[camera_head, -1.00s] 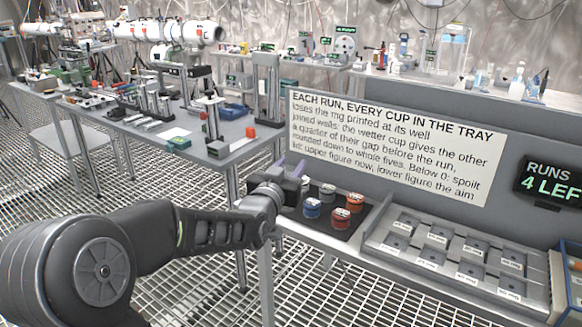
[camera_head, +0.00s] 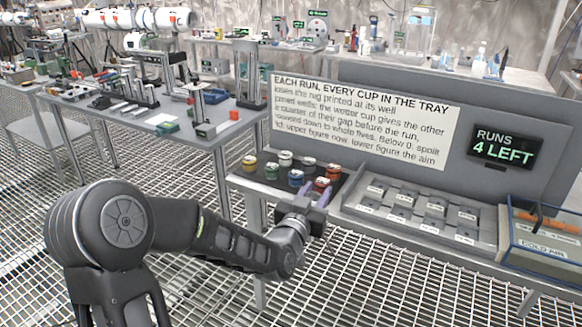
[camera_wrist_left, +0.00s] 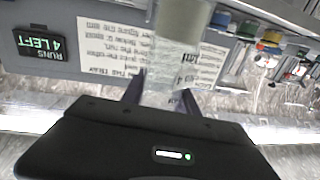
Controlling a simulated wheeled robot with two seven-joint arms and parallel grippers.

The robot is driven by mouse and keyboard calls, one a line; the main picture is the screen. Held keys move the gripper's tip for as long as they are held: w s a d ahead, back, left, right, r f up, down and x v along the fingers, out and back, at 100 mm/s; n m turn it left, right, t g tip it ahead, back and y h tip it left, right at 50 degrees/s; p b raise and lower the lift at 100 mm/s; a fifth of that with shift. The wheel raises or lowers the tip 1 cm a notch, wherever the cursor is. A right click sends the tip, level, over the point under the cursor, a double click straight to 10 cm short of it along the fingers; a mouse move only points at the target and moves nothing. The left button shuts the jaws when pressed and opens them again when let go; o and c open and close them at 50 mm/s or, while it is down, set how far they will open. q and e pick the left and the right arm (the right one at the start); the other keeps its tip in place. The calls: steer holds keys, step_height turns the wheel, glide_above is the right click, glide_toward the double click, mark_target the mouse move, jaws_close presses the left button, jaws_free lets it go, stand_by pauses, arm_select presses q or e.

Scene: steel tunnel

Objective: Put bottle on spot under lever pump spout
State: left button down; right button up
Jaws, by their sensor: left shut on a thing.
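My left gripper (camera_head: 314,202) is in front of the near bench, just before the dark mat with cups. In the left wrist view its two dark fingers (camera_wrist_left: 163,92) are shut on a clear bottle (camera_wrist_left: 178,55) with a pale, greyish end at the top of the picture. Small dark marks show on or through the bottle. In the head view the bottle cannot be made out at the gripper. I cannot make out a lever pump, its spout or a spot in either view. My right gripper is not in view.
Several coloured cups (camera_head: 296,178) stand on the dark mat. A tray of labelled wells (camera_head: 420,212) and a blue-edged box marked cold air (camera_head: 545,243) lie to the right. A sign board (camera_head: 365,120) stands behind. Grated floor is open in front.

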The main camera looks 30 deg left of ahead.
arm_select(q)
steer(key=s+d+f+m+h+p, duration=0.1)
steer(key=d+f+p, duration=0.3)
steer(key=d, duration=0.7)
step_height(320, 180, down, 2)
steer(key=shift+s+h, duration=0.45)
steer(key=shift+h, duration=0.15)
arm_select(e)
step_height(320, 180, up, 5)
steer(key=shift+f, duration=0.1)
arm_select(q)
steer(key=shift+d, duration=0.1)
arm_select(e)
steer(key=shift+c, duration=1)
